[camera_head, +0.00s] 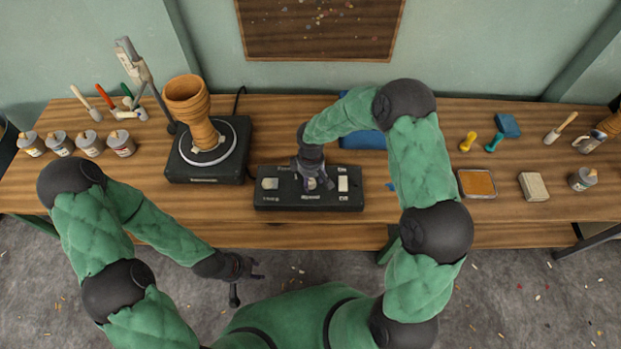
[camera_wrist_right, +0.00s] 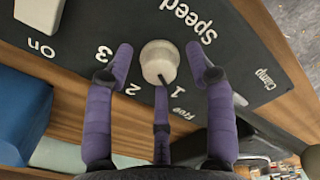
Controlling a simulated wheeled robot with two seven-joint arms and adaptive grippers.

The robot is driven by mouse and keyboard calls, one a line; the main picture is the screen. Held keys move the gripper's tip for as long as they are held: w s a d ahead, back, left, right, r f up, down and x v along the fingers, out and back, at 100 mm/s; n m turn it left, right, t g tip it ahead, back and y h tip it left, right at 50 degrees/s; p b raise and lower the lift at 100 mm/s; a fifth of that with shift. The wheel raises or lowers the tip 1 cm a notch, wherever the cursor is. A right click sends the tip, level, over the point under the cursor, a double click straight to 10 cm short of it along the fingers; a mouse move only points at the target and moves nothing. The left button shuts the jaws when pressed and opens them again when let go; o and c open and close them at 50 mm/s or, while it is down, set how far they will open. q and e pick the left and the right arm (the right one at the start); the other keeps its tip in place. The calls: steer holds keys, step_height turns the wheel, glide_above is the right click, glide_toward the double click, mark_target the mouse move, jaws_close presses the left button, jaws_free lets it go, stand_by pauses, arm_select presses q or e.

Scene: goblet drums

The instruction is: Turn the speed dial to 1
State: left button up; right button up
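The black control box (camera_head: 275,202) lies on the bench in front of my right arm. Its pale round speed dial (camera_wrist_right: 159,62) shows in the right wrist view, beside the word "Speed" and the numbers 1, 2 and 3. The dial's dark pointer line lies between 1 and 2. My right gripper (camera_head: 311,183) is over the dial; in the right wrist view its purple fingers (camera_wrist_right: 160,52) are open on either side of the dial, with small gaps visible. My left gripper (camera_head: 250,281) is open and empty in front of the bench's near edge.
A turntable (camera_head: 177,170) with a clay goblet drum (camera_head: 193,108) stands left of the box. A white switch (camera_head: 343,184) and a pale control (camera_head: 270,183) flank the dial. Jars (camera_head: 90,143), an orange-topped tray (camera_head: 477,183) and a pale block (camera_head: 534,187) stand farther out.

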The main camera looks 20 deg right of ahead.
mark_target(311, 181)
steer(key=shift+r, duration=0.1)
step_height(311, 181, up, 12)
stand_by(0.7)
stand_by(0.4)
